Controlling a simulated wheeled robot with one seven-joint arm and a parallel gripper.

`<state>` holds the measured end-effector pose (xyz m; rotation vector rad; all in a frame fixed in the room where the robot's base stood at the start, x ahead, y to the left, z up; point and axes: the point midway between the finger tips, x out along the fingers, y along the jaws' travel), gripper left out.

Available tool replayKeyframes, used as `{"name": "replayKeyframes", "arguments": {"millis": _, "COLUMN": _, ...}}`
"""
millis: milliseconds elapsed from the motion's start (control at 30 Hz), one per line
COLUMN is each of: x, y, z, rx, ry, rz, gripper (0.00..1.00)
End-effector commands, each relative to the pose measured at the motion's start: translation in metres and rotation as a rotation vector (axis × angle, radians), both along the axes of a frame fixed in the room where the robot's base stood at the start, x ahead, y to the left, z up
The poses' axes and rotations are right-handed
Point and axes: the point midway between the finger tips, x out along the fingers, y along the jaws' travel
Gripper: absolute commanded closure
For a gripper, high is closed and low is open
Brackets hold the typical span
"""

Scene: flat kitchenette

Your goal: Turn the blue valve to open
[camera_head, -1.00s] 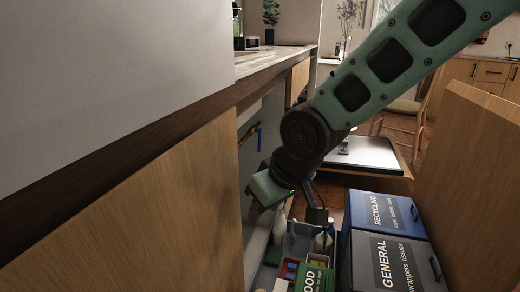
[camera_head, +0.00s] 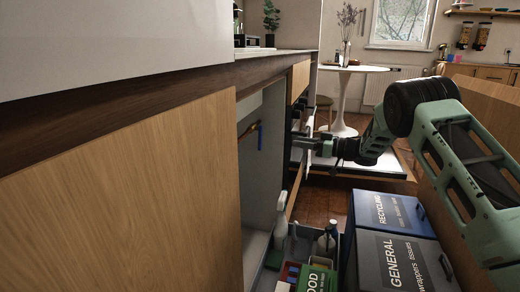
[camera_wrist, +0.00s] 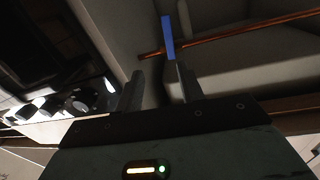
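The blue valve (camera_head: 260,138) is a small blue lever on a copper pipe inside the open cabinet under the counter. Its handle hangs roughly vertical. In the wrist view the blue handle (camera_wrist: 168,38) stands across the copper pipe (camera_wrist: 225,43), just beyond my fingertips. My gripper (camera_head: 307,144) is outside the cabinet, to the right of the valve, with its fingers pointing left towards the opening. In the wrist view my gripper's two fingers (camera_wrist: 160,74) are apart with nothing between them. No contact with the valve shows.
A blue recycling bin (camera_head: 389,213) and grey general bin (camera_head: 402,263) stand below my arm. A caddy of bottles and boxes (camera_head: 298,248) sits by the cabinet. An appliance with knobs (camera_wrist: 50,105) is left in the wrist view. A wooden door panel (camera_head: 190,190) borders the opening.

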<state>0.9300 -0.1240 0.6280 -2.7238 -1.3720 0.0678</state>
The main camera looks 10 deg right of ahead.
Motion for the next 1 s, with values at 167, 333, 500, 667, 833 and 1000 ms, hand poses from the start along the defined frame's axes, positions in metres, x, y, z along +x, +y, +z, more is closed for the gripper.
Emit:
{"name": "replayKeyframes", "arguments": {"millis": 167, "x": -0.014, "y": -0.017, "z": -0.023, "rx": 0.012, "ry": 0.022, "rz": 0.102, "gripper": 0.62}}
{"name": "replayKeyframes", "arguments": {"millis": 333, "x": -0.012, "y": -0.009, "z": -0.026, "rx": 0.014, "ry": 0.024, "rz": 0.12, "gripper": 0.62}}
{"name": "replayKeyframes", "arguments": {"millis": 500, "x": 0.002, "y": 0.017, "z": -0.027, "rx": 0.014, "ry": 0.022, "rz": 0.12, "gripper": 0.62}}
{"name": "replayKeyframes", "arguments": {"millis": 667, "x": 0.019, "y": 0.046, "z": -0.028, "rx": 0.013, "ry": 0.021, "rz": 0.12, "gripper": 0.62}}
{"name": "replayKeyframes", "arguments": {"millis": 833, "x": 0.037, "y": 0.077, "z": -0.028, "rx": 0.013, "ry": 0.021, "rz": 0.118, "gripper": 0.62}}
{"name": "replayKeyframes", "arguments": {"millis": 1000, "x": 0.053, "y": 0.105, "z": -0.028, "rx": 0.014, "ry": 0.022, "rz": 0.118, "gripper": 0.62}}
